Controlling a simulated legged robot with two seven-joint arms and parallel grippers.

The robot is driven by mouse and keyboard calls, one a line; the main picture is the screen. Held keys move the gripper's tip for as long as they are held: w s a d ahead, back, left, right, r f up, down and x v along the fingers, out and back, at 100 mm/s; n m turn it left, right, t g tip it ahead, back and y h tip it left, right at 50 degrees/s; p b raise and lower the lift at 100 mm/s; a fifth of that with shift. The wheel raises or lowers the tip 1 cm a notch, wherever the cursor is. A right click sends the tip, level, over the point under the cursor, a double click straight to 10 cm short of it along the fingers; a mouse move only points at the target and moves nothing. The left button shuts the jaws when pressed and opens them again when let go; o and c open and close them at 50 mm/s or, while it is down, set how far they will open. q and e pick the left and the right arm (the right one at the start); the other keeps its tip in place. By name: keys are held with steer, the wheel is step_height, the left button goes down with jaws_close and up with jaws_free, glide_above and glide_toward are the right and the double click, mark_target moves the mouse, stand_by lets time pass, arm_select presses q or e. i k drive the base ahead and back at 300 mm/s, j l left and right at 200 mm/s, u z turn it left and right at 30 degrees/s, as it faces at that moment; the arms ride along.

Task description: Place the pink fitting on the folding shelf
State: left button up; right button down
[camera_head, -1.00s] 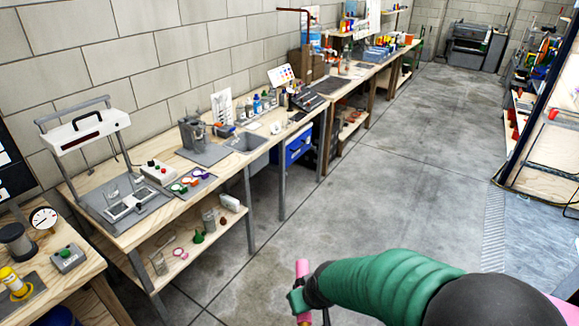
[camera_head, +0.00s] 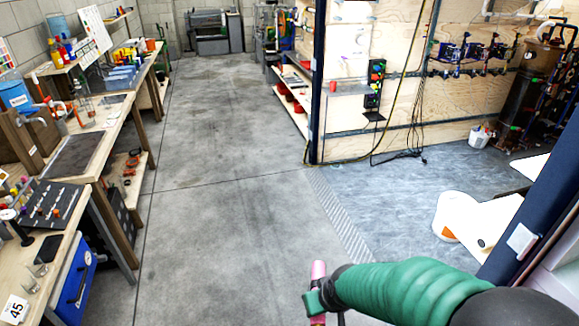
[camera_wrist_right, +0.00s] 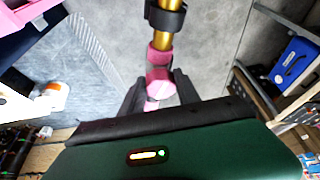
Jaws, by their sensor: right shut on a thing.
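The pink fitting (camera_head: 318,270) is held upright in my right gripper (camera_head: 317,298) at the bottom of the head view. In the right wrist view the fitting (camera_wrist_right: 159,82) sits between the two dark fingers of the gripper (camera_wrist_right: 159,92), with a brass-coloured length and a black collar beyond its pink part. My green right arm reaches in from the lower right. No folding shelf can be told for certain; a pale, flat surface (camera_head: 492,222) shows inside the opening at the right. My left gripper is not in view.
A workbench (camera_head: 65,215) with tools runs along the left, with a blue cabinet (camera_head: 75,285) below it. Grey floor (camera_head: 225,150) is clear ahead. At right a plywood-walled trailer (camera_head: 440,105) opens past a dark post (camera_head: 318,85); another dark frame (camera_head: 535,205) stands close at right.

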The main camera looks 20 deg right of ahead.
mark_target(495, 215)
steer(key=i+l+z, duration=0.1)
steer(key=i+z, duration=0.15)
steer(key=i, duration=0.2)
steer(key=i+z, duration=0.2)
steer(key=i, duration=0.3)
steer(key=i+z, duration=0.25)
steer(key=i, duration=0.2)
steer(key=i+j+z, duration=0.25)
steer(key=i, duration=0.2)
steer(key=i+j+z, duration=0.2)
steer(key=i, duration=0.25)
steer(key=i+l+z, duration=0.3)
steer(key=i, duration=0.2)
steer(key=i+z, duration=0.3)
steer(key=i, duration=0.25)
steer(key=i+z, duration=0.3)
steer(key=i, duration=0.25)
steer(key=i+j+z, duration=0.2)
steer(key=i+z, duration=0.15)
steer(key=i, duration=0.15)
steer(key=i+j+z, duration=0.3)
steer(key=i, duration=0.2)
steer(key=i+z, duration=0.25)
steer(key=z, duration=0.15)
steer(key=i+z, duration=0.25)
steer(key=z, duration=0.2)
steer(key=i+j+z, duration=0.2)
steer(key=z, duration=0.2)
steer(key=i+j+z, duration=0.2)
steer(key=z, duration=0.25)
